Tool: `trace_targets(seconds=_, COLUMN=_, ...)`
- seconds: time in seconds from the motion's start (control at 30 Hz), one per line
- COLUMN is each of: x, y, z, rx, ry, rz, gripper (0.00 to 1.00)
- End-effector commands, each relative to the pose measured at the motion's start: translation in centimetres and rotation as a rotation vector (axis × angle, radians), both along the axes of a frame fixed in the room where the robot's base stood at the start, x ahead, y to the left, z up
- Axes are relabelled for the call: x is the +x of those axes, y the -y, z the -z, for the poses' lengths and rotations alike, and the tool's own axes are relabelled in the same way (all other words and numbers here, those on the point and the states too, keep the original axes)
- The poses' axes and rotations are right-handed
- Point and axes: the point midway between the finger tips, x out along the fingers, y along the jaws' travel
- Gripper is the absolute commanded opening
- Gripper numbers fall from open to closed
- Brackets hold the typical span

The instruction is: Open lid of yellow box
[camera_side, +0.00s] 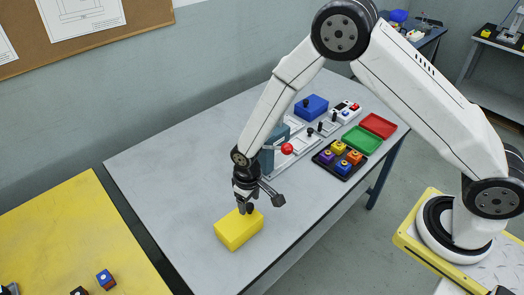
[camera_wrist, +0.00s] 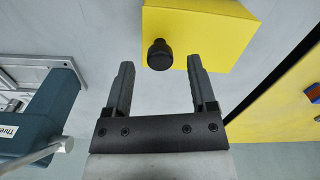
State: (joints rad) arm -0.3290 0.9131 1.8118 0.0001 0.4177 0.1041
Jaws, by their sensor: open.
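The yellow box (camera_side: 239,232) sits on the grey table with its lid on. In the wrist view the yellow box (camera_wrist: 210,28) fills the top middle, with a round black knob (camera_wrist: 159,55) standing on it. My gripper (camera_side: 245,209) is directly above the box in the side view. In the wrist view my gripper (camera_wrist: 160,68) is open, with one finger on each side of the knob and nothing clamped. Whether a finger touches the knob cannot be told. In the side view the fingers hide much of the knob.
A blue-grey device (camera_side: 270,150) with a red-ended lever stands behind my gripper. Farther back are a blue box (camera_side: 311,106), a green tray (camera_side: 361,140), a red tray (camera_side: 379,125) and a black tray of coloured blocks (camera_side: 330,167). The table (camera_side: 170,170) left of the box is clear.

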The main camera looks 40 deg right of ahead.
Motion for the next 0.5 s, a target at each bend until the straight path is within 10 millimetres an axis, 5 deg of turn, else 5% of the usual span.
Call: trace_targets(seconds=0.5, x=0.03, y=-0.01, z=1.17, rx=0.0, ry=0.002, rz=0.0, gripper=0.73)
